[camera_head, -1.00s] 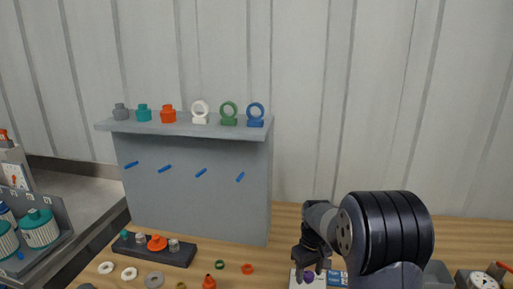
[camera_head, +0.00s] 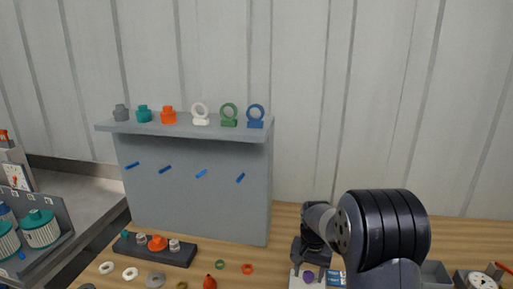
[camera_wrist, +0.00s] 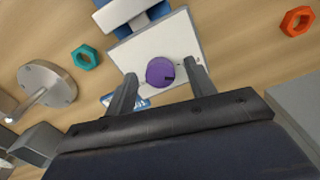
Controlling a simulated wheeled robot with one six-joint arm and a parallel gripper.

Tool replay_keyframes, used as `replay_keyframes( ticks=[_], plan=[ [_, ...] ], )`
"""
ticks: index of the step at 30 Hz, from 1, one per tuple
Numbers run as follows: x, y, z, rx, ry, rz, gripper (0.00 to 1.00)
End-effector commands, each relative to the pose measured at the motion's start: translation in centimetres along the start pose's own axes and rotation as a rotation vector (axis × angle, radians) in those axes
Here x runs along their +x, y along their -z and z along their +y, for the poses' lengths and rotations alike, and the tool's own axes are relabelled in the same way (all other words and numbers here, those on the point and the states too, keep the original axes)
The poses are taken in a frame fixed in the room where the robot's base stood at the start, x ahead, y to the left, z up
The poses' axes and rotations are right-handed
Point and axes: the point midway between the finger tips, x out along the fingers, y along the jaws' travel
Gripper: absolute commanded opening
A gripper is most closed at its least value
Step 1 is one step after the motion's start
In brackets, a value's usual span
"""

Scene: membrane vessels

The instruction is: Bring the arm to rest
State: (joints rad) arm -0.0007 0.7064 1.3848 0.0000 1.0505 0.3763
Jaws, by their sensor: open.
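My gripper (camera_wrist: 160,88) is open in the wrist view, with its two fingers apart and nothing held between them. A purple round knob (camera_wrist: 160,71) on a white plate (camera_wrist: 146,48) shows between and beyond the fingertips; whether the fingers are at its height I cannot tell. In the head view my arm (camera_head: 385,230) stands at the lower right, bent over the wooden table. The purple knob (camera_head: 309,275) shows just below my wrist there. My fingertips are hard to make out in the head view.
A grey shelf panel (camera_head: 200,185) with pegs and several fittings on top stands left of my arm. A dark rack (camera_head: 153,251) and loose rings lie in front. In the wrist view a teal nut (camera_wrist: 86,57), an orange nut (camera_wrist: 297,21) and a metal disc (camera_wrist: 47,84) lie nearby.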

Motion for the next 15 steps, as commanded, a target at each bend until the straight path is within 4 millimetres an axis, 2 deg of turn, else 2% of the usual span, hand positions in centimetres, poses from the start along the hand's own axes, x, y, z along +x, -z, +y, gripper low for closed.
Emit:
replay_keyframes(
  ticks=[15],
  plan=[
    [-0.03,0.0,-0.05,0.405,0.0,0.0,0.52]
  ],
)
